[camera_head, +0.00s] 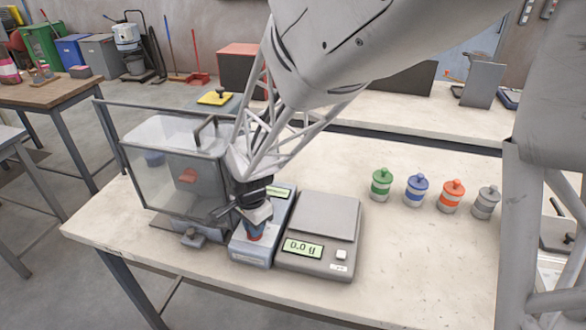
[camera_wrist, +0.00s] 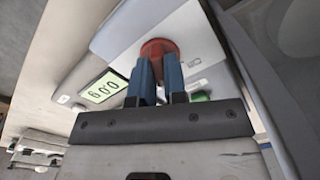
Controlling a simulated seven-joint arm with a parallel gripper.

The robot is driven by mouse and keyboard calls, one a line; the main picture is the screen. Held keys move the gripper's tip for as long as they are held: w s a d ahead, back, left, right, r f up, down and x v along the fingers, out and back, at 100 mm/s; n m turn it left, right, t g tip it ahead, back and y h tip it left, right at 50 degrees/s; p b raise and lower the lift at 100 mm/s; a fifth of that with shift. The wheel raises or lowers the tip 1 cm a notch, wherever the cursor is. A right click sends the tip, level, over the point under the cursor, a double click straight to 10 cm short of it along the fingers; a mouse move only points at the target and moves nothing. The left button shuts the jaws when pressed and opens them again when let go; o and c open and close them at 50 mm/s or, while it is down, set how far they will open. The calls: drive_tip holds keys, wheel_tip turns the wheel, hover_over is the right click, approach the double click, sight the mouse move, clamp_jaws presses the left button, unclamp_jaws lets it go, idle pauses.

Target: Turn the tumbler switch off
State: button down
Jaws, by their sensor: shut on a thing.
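In the wrist view, my two blue fingers (camera_wrist: 157,68) reach a round red part (camera_wrist: 158,47), which seems to be the tumbler switch. They are shut on it with a narrow gap between them. The part's lever and its position are hidden by the fingers.
The scale (camera_head: 317,263) reads 0.0 g close on the right. Several lidded jars, one green (camera_head: 381,185), stand farther right. The table's front right is clear.

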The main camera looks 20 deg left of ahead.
drive_tip(key=shift+n, duration=0.4)
drive_tip(key=n, duration=0.5)
drive_tip(key=shift+n, duration=0.3)
drive_tip(key=n, duration=0.5)
drive_tip(key=shift+n, duration=0.3)
drive_tip(key=c, duration=1.2)
unclamp_jaws()
drive_tip(key=shift+o, duration=0.2)
drive_tip(key=shift+r, duration=0.15)
drive_tip(key=shift+r, duration=3.8)
